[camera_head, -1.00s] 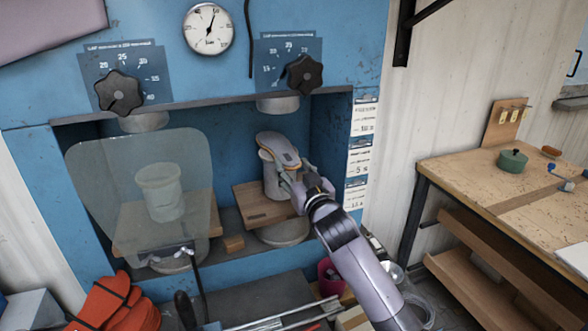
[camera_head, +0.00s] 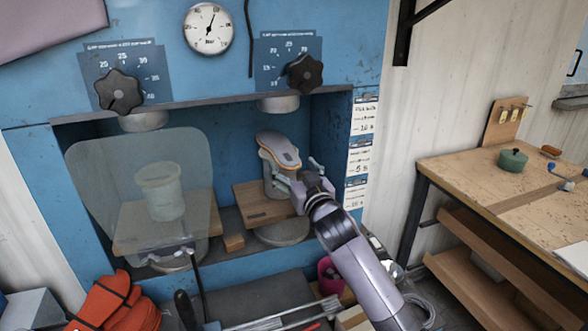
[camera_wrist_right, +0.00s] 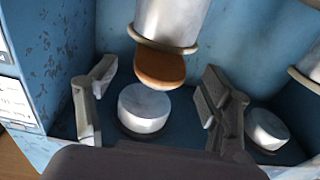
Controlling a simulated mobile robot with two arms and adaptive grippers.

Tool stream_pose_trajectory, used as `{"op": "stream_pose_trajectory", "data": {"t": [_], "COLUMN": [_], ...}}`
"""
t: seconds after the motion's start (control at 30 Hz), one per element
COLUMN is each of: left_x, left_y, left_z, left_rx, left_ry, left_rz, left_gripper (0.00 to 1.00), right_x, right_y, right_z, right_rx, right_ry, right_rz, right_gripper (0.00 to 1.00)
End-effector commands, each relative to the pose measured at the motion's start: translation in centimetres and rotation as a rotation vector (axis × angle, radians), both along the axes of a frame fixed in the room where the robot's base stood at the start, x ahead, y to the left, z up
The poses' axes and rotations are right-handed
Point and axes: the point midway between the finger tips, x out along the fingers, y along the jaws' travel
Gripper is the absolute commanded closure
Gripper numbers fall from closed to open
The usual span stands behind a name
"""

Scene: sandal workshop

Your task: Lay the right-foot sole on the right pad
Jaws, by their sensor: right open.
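The right-foot sole (camera_head: 279,150), grey on top with an orange rim, lies on top of the right pad (camera_head: 273,186), a light grey post inside the blue press. Its near end overhangs the post. My right gripper (camera_head: 302,175) is open, just below and right of the sole's near end, apparently apart from it. The right wrist view looks upside down. There the sole (camera_wrist_right: 160,68) shows as an orange-brown end against the metal post (camera_wrist_right: 168,22), between the spread fingers (camera_wrist_right: 150,95) in the picture. My left gripper is not in view.
A clear shield (camera_head: 90,180) stands before the left pad (camera_head: 161,190). An upper ram (camera_head: 278,103) hangs above the sole; it shows in the wrist view (camera_wrist_right: 143,107). The niche's right wall (camera_head: 330,140) is close to my gripper. A workbench (camera_head: 460,177) stands at right.

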Motion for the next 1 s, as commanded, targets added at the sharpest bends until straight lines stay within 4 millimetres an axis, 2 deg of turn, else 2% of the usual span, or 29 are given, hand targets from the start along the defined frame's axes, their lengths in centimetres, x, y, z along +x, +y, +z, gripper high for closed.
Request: {"op": "stream_pose_trajectory", "data": {"t": [0.43, 1.0], "left_x": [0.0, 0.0], "left_y": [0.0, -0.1], "left_z": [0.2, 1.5], "left_rx": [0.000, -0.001], "left_ry": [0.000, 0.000], "left_rz": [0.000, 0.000], "left_gripper": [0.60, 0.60], "right_x": [-0.2, -2.4], "right_y": [-0.1, -0.8], "right_z": [0.0, 0.1], "right_rx": [0.000, -0.001], "right_ry": [0.000, 0.001], "right_rz": [0.000, 0.000], "right_gripper": [0.27, 0.27]}}
